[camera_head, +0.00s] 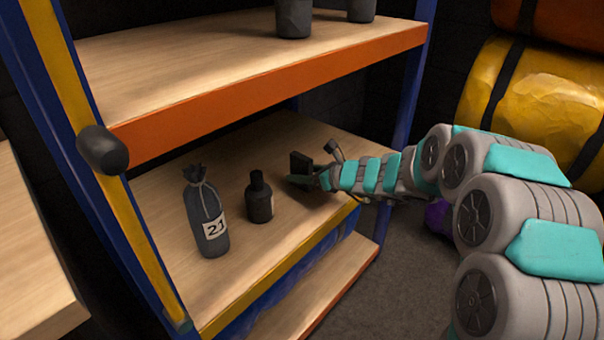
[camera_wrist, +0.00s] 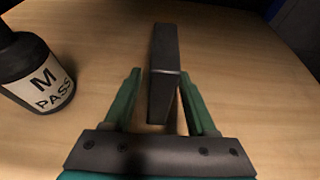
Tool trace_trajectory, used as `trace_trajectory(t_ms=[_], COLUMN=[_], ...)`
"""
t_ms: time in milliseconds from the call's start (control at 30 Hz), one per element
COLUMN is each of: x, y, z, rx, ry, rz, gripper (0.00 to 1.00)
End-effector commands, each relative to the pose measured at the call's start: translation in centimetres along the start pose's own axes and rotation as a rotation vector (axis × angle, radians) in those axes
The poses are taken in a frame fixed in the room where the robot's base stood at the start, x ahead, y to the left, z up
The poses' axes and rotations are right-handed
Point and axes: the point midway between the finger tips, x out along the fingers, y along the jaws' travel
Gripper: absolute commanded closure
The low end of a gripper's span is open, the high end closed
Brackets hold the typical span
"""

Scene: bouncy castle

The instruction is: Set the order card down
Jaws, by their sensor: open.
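A dark, flat slab that I take for the order card (camera_head: 300,163) is on the middle shelf board (camera_head: 160,205), just past my gripper (camera_head: 318,181) in the head view. In the wrist view the dark card (camera_wrist: 164,50) has a thin pale band across it. Its near end lies between the two green fingers of my gripper (camera_wrist: 160,80). The fingers are open, with gaps visible beside the card. The card appears to stand on edge on the wood; its printed face is not visible.
A small dark bottle (camera_head: 259,198) stands left of the card; its label reads "M PASS" in the wrist view (camera_wrist: 46,85). A tied dark bottle marked 21 (camera_head: 206,215) stands farther left. An orange-edged shelf (camera_head: 270,85) hangs above.

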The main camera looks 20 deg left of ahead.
Motion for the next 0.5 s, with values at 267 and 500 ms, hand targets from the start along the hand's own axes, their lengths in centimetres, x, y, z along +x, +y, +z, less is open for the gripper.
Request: trace_trajectory(t_ms=[267, 500], x=[-4.4, -9.2], y=[-0.1, -0.1], z=[0.2, 0.2], rx=[0.0, 0.0], ry=[-0.004, -0.002], rz=[-0.004, -0.003], gripper=[0.43, 0.43])
